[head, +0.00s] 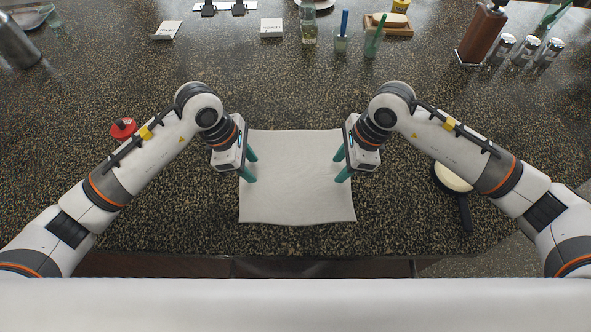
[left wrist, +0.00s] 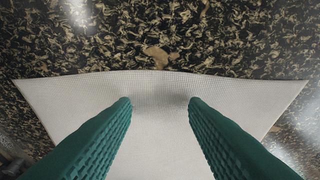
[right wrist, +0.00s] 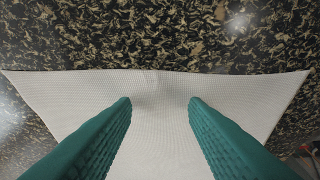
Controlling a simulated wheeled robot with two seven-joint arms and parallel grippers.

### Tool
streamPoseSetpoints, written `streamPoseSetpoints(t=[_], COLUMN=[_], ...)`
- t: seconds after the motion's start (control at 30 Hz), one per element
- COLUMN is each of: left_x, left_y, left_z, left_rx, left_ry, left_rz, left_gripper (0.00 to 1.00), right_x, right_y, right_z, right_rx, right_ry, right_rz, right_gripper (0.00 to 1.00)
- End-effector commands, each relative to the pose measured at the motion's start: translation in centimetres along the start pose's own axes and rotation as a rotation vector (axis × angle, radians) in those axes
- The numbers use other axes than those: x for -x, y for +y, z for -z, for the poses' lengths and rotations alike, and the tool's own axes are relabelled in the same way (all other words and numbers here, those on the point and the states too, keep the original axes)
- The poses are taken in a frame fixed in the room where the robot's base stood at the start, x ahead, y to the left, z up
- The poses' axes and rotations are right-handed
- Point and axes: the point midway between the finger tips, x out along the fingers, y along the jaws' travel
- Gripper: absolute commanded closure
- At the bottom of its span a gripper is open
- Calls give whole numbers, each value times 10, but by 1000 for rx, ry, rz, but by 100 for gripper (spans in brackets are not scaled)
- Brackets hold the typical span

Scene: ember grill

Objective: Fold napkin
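A white, square napkin (head: 297,185) lies spread flat on the dark speckled counter, its near edge slightly wavy. My left gripper (head: 252,167) is at the napkin's left edge, its green fingers apart. My right gripper (head: 341,167) is at the right edge, its fingers also apart. In the left wrist view the napkin (left wrist: 160,110) passes between and below the open fingers, with its edge just beyond the tips. The right wrist view shows the same for the napkin (right wrist: 160,110), with a slight bump near its edge. I cannot tell whether the fingertips touch the cloth.
A small pan (head: 455,180) with a pale top lies right of the napkin, under my right arm. A red round item (head: 122,128) is by my left arm. Bottles, cups, cards and a wooden tray (head: 388,27) stand at the back. The counter behind the napkin is clear.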

Motion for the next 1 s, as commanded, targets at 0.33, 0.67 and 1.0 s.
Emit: streamPoseSetpoints(t=[0.33,0.67,1.0], left_x=[-1,-1,4], left_y=[0,0,0], left_z=[0,-1,1], left_rx=[1,1,1], left_ry=[-2,-2,-2], left_rz=[-2,-2,-2], left_gripper=[89,100,100], right_x=[0,0,5], right_y=[0,0,0], right_z=[0,0,1], right_rx=[-1,-1,-1], right_ry=[-2,-2,-2], right_rz=[1,1,1], right_gripper=[89,100,100])
